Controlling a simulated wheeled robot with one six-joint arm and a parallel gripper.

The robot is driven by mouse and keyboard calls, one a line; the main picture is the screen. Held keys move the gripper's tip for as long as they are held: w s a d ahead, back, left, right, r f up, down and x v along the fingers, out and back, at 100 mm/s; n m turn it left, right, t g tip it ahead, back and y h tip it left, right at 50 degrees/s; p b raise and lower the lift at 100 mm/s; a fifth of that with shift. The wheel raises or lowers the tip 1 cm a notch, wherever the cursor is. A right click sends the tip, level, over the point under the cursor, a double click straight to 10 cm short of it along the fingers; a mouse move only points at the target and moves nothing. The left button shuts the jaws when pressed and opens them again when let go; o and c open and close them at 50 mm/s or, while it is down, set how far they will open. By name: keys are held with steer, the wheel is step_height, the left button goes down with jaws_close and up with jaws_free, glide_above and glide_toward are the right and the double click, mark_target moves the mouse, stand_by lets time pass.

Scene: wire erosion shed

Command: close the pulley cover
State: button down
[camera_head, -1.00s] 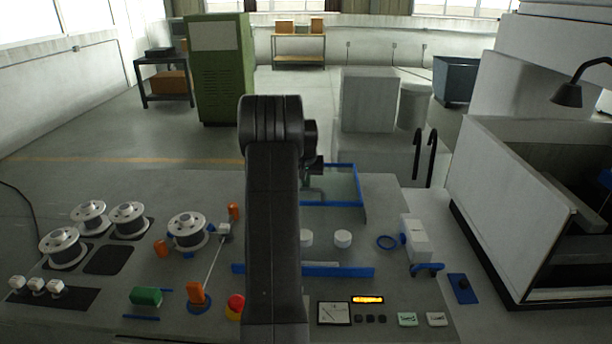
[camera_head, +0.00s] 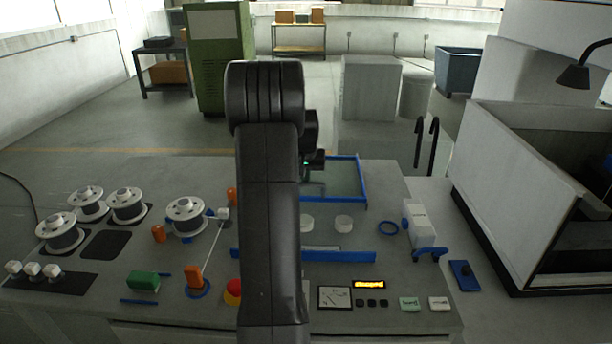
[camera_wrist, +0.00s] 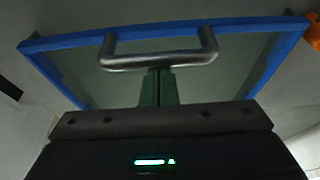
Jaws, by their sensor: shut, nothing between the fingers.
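The pulley cover (camera_head: 346,157) is a clear pane in a blue frame at the back of the console, right of my arm in the head view. In the wrist view its blue frame (camera_wrist: 160,31) spans the upper picture, with a grey metal bar handle (camera_wrist: 158,60) in front of the pane. My gripper (camera_wrist: 157,76) is shut and empty, its green fingers at the middle of the handle; I cannot tell whether they touch it. Two white pulleys (camera_head: 343,222) show in front of the cover, with a blue bar (camera_head: 345,256) nearer. My arm hides part of the cover and the gripper's tip.
Several wire spools (camera_head: 186,214) stand on the console's left. An emergency stop (camera_head: 233,291), a green block (camera_head: 143,281) and a lit display (camera_head: 369,284) lie near its front.

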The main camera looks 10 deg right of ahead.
steer(key=s+a+b, duration=0.2)
steer(key=s, duration=0.8)
steer(key=s+a+b, duration=0.2)
steer(key=s+b, duration=0.1)
steer(key=s, duration=0.7)
steer(key=shift+s, duration=0.35)
steer(key=shift+a+f, duration=0.1)
steer(key=shift+f, duration=0.05)
steer(key=v, duration=1.4)
steer(key=shift+w, duration=0.2)
steer(key=x, duration=1.1)
steer(key=shift+f, duration=0.35)
steer(key=shift+s, duration=0.1)
